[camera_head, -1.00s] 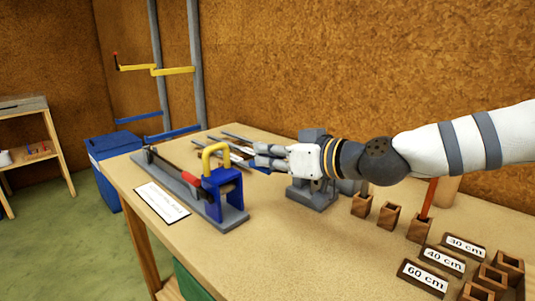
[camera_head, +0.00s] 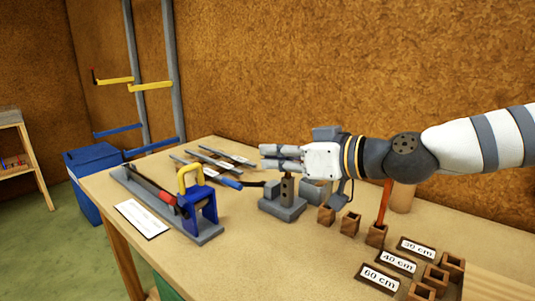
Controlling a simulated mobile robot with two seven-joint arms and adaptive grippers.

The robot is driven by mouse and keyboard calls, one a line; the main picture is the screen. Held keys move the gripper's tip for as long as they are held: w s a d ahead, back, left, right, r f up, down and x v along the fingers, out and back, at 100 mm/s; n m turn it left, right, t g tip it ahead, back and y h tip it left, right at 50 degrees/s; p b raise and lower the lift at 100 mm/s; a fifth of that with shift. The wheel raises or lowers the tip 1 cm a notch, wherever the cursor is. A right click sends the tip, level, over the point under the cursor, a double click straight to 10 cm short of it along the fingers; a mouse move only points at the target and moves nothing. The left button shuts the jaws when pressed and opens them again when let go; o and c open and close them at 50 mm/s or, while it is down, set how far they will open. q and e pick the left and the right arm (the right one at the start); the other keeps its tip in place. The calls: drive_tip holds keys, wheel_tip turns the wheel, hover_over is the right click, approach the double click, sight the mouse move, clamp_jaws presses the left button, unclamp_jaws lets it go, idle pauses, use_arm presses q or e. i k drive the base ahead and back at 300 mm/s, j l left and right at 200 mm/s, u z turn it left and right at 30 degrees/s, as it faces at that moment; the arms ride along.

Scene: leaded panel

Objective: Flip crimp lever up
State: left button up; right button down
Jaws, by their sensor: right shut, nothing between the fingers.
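A small grey bench tool (camera_head: 283,208) with an upright post stands mid-bench. A dark lever with a blue grip (camera_head: 230,183) reaches out low to its left, nearly level. It looks like the crimp lever, though no label shows on it. My right gripper (camera_head: 262,158) is shut and empty. Its fingers point left and appear above and behind the lever and post, apart from the blue grip. The gripper hides part of the tool's back. My left gripper is out of view.
Thin grey strips (camera_head: 205,158) lie behind. Wooden holders (camera_head: 375,236) and length signs (camera_head: 381,279) stand at the right. The front middle bench is clear.

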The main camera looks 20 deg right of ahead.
sight(251, 184)
drive_tip(key=k+j, duration=0.3)
drive_tip(key=k, duration=0.15)
drive_tip(key=k+j, duration=0.25)
drive_tip(key=k, duration=0.2)
